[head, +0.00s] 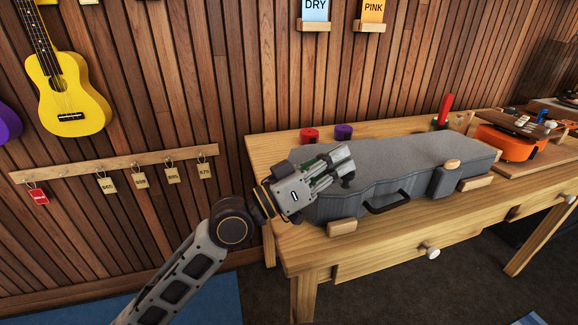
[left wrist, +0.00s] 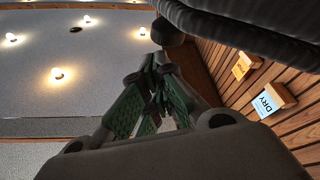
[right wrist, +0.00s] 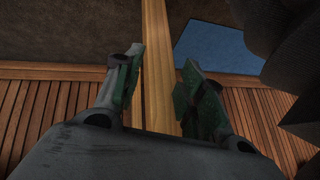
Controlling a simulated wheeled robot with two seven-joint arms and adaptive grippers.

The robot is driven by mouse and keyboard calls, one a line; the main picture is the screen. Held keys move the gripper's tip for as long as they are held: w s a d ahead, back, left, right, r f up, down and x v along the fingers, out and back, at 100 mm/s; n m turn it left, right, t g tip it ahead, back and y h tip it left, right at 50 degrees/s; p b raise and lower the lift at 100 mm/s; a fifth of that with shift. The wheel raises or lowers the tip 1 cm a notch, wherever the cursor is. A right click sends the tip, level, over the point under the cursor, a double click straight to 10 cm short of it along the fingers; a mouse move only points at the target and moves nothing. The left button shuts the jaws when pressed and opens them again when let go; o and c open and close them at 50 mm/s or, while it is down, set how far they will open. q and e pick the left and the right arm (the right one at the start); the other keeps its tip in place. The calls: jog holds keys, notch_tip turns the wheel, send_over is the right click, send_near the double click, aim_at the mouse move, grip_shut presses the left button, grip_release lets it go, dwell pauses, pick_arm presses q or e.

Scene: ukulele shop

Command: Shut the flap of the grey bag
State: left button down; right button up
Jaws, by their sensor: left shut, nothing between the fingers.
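The grey bag (head: 400,190) lies flat on the wooden table in the head view, with a dark handle (head: 386,202) on its front side. Its grey flap (head: 410,150) lies over the top, roughly level; I cannot tell whether a thin gap is left along its edge. My left gripper (head: 345,164) is at the bag's left end, over or against the flap's near edge, and hides part of it. Contact is unclear. Its fingers are together and empty, as the left wrist view also shows (left wrist: 160,65). My right gripper (right wrist: 158,85) is open and empty, away from the bag.
Wooden blocks (head: 342,227) sit around the bag. Red (head: 309,135) and purple (head: 344,131) rolls stand behind it. A red post (head: 445,108) and an orange ukulele (head: 506,141) are to the right.

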pick_arm(q)
jog(key=r+p, duration=0.2)
jog(key=r, duration=0.1)
jog(key=shift+a, duration=0.2)
pick_arm(e)
notch_tip(320, 180, up, 5)
pick_arm(q)
jog(key=shift+a+f, duration=0.2)
jog(key=shift+a, duration=0.15)
jog(key=w+b+v, duration=0.1)
jog(key=b+v, duration=0.2)
jog(key=v, duration=0.6)
jog(key=shift+a+b, duration=0.2)
jog(key=shift+b, duration=0.2)
pick_arm(e)
notch_tip(320, 180, down, 7)
jog(key=shift+s+a, duration=0.2)
jog(key=shift+a, duration=0.1)
jog(key=shift+s+f, duration=0.1)
pick_arm(q)
jog(key=shift+a, duration=0.1)
pick_arm(e)
jog(key=shift+a, duration=0.25)
